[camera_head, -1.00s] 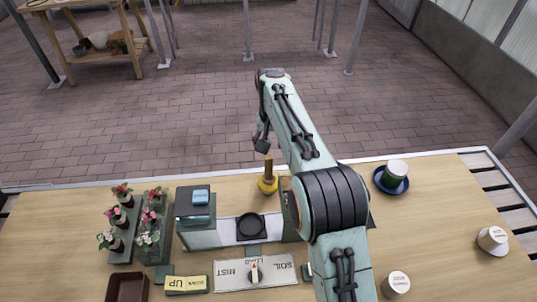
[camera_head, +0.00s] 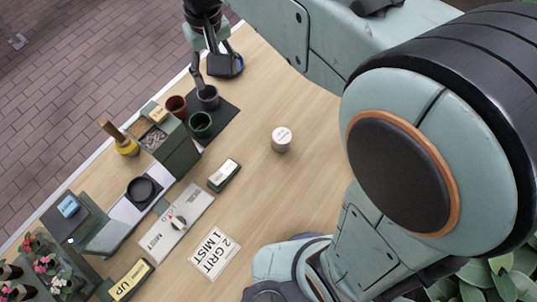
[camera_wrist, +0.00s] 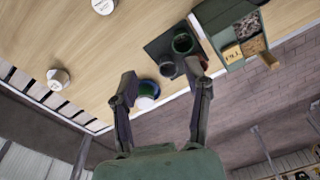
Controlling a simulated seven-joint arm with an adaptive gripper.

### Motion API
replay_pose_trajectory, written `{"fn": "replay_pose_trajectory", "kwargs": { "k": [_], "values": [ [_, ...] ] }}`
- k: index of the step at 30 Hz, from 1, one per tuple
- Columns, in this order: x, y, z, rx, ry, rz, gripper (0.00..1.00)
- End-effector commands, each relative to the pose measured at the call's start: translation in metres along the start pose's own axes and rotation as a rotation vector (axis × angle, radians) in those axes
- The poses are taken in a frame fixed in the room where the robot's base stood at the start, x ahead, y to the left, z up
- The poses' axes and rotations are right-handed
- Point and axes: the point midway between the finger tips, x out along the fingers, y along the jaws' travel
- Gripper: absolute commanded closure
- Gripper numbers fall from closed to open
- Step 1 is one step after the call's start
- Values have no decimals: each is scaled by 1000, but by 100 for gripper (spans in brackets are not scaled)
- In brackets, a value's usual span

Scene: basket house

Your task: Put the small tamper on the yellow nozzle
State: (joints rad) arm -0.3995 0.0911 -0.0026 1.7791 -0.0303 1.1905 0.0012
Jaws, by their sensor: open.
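A yellow rounded piece (camera_head: 127,148) with a wooden handle (camera_head: 110,130) standing up from it is at the table's far edge, beside the soil bin. I cannot tell whether it is one piece or the tamper resting on the nozzle. No other tamper is clear. The handle's end also shows at the right in the wrist view (camera_wrist: 269,60).
Brown (camera_head: 177,106), grey (camera_head: 208,98) and green (camera_head: 201,125) pots stand on a dark mat by my gripper. The bin (camera_head: 178,155) stands near them. A white-topped cup (camera_head: 281,139) stands apart on clear wood. Switch panel (camera_head: 175,222) and potted flowers (camera_head: 45,262) are at left.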

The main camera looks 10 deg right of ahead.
Motion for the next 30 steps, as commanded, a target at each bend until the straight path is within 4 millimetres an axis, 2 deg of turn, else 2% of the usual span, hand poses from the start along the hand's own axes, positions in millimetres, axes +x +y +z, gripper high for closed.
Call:
{"fn": "replay_pose_trajectory", "kwargs": {
  "k": [1,3,6,10,12,15,30],
  "values": [
    [-4,21,41,64,-8,-2,51],
    [0,36,93,137,-27,-9,51],
    [13,42,154,224,-46,-22,51],
    [31,37,202,294,-62,-37,51],
    [37,34,214,313,-67,-42,51],
    [41,32,221,323,-71,-45,51],
    [40,32,221,321,-72,-45,51]
  ]
}}
